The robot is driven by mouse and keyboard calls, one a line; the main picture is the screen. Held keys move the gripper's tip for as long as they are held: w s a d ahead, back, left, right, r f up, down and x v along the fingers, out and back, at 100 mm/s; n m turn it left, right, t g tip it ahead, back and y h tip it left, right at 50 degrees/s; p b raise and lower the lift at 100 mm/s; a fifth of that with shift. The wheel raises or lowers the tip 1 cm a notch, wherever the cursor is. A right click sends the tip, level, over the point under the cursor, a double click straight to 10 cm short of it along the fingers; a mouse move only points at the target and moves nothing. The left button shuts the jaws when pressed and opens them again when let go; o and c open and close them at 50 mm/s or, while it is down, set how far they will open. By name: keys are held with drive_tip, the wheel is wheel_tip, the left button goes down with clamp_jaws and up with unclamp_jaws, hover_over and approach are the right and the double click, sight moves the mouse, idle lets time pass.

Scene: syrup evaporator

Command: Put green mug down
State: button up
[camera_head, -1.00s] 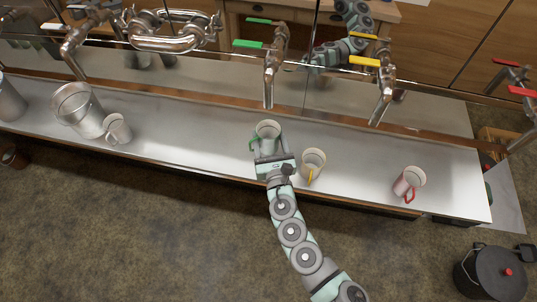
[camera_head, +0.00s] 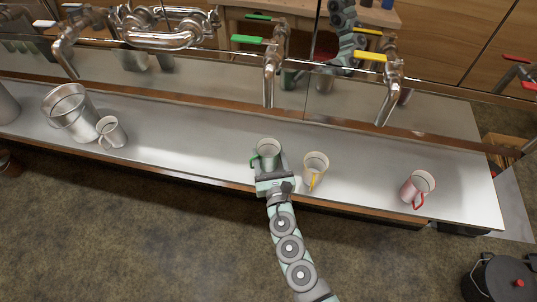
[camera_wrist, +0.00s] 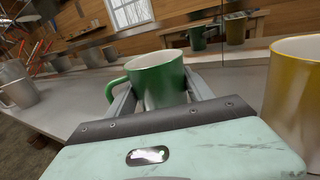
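The green mug (camera_head: 267,153) is upright over the front part of the metal counter, its handle to the left. My gripper (camera_head: 270,166) reaches in from the front, with one finger on each side of the mug. In the wrist view the green mug (camera_wrist: 158,82) sits between the two fingers (camera_wrist: 162,98), which appear closed on its sides. The mug's base is hidden, so I cannot tell whether it touches the counter.
The long metal counter (camera_head: 200,140) also holds a yellow mug (camera_head: 316,165) close on the right, a red mug (camera_head: 417,186) farther right, and a plain mug (camera_head: 111,132) beside a metal bucket (camera_head: 72,112) at left. Taps with green (camera_head: 250,40) and yellow levers overhang the back.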

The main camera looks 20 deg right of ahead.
drive_tip(key=o, duration=0.4)
drive_tip(key=shift+o, duration=0.2)
drive_tip(key=shift+r+p, duration=0.25)
drive_tip(key=shift+p, duration=0.05)
drive_tip(key=v, duration=1.2)
